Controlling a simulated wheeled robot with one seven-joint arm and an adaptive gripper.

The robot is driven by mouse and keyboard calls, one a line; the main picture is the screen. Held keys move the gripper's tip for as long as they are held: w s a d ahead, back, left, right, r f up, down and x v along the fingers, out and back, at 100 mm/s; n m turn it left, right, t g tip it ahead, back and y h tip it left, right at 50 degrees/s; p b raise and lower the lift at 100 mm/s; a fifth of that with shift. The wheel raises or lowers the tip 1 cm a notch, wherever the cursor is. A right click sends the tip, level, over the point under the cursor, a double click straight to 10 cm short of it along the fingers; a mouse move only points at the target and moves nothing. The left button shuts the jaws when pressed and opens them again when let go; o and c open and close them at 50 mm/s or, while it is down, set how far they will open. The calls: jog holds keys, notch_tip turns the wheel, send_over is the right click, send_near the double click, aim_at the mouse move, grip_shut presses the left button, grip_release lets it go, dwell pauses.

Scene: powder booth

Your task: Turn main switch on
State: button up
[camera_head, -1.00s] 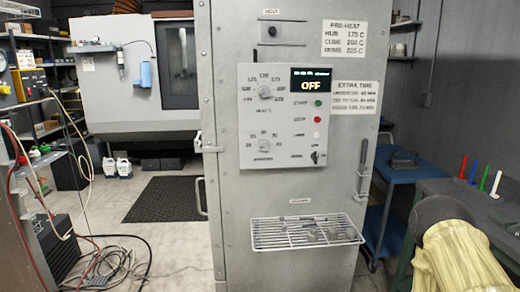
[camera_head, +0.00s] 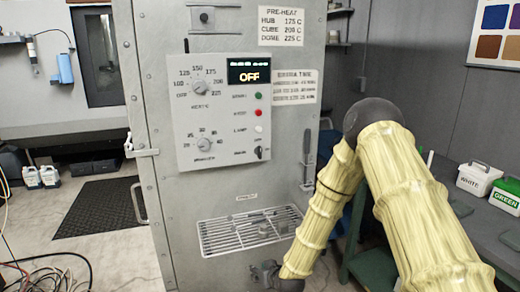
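A grey control panel (camera_head: 213,107) is mounted on the front of a tall grey cabinet (camera_head: 172,215). A small black rotary switch (camera_head: 259,153) sits at its lower right; it appears to be the main switch, though its label is blurred. The display (camera_head: 249,73) at the panel's top right reads OFF. My arm comes from the right, bends at a dark elbow and comes down in front of the cabinet. My dark gripper (camera_head: 266,273) is low, below the panel and near the wire rack, apart from the switch. Its fingers are too unclear to tell open from shut.
The panel also has two dials (camera_head: 196,86), (camera_head: 205,144), a green button (camera_head: 258,96) and a red button (camera_head: 259,112). A bench (camera_head: 468,215) with WHITE and GREEN tubs stands right. Open floor is at left.

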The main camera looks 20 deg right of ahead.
jog(key=w+d+r+t, duration=0.2)
jog(key=w+d+r, duration=0.1)
jog(key=w+r, duration=0.6)
jog(key=w+d+r+t, duration=0.25)
jog(key=w+r, duration=0.35)
jog(key=r, duration=0.5)
jog(key=t+h+p, duration=0.1)
jog(key=t, duration=0.2)
send_near(261, 149)
jog(key=w+p, duration=0.1)
jog(key=w, duration=0.2)
jog(key=w+p, duration=0.1)
jog(key=w, duration=0.5)
jog(key=shift+w+a+f+p, duration=0.15)
jog(key=shift+w+a+p, duration=0.1)
jog(key=shift+w+p, duration=0.15)
grip_shut()
